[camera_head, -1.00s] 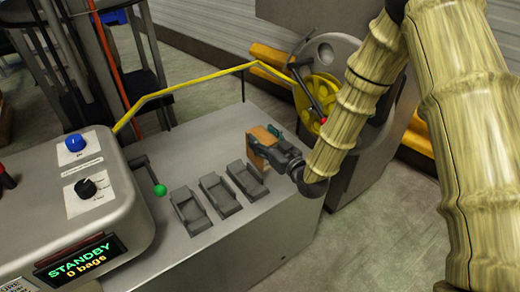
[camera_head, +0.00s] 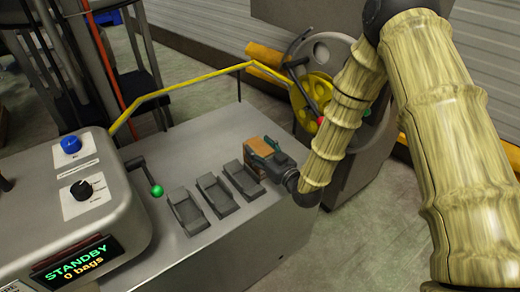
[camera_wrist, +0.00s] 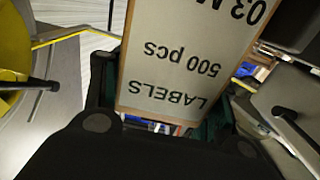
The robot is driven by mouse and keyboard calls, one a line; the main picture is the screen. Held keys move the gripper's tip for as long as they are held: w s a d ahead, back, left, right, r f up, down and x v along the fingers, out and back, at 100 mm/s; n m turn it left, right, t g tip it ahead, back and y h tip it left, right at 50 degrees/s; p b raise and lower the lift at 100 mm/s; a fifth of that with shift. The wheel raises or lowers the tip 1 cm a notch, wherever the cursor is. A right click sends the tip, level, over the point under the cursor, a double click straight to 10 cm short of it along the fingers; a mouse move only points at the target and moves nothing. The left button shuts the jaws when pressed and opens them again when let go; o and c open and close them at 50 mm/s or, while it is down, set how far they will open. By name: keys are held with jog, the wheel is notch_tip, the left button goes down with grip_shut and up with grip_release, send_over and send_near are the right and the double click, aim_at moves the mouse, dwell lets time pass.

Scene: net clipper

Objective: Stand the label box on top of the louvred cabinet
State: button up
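The label box (camera_head: 258,150) is small and brown in the head view, at the right end of the grey machine top, partly behind my gripper (camera_head: 272,154). In the wrist view the label box (camera_wrist: 185,60) shows a pale face with a brown edge and upside-down lettering, "LABELS 500 pcs". It sits between the two dark green fingers of my gripper (camera_wrist: 160,105), which are shut on it. I cannot tell whether its underside touches the machine top. I cannot clearly make out a louvred cabinet in either view.
Several grey cradles (camera_head: 213,196) line the machine top (camera_head: 205,140) beside the box. A lever with a green knob (camera_head: 156,191) and a yellow rail (camera_head: 190,83) stand nearby. A machine with a yellow wheel (camera_head: 318,92) is behind my arm. Open floor (camera_head: 375,225) lies right.

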jog(key=o, duration=0.3)
jog(key=shift+o, duration=0.2)
jog(key=shift+r, duration=0.2)
jog(key=b+v, duration=0.1)
jog(key=v, duration=1.1)
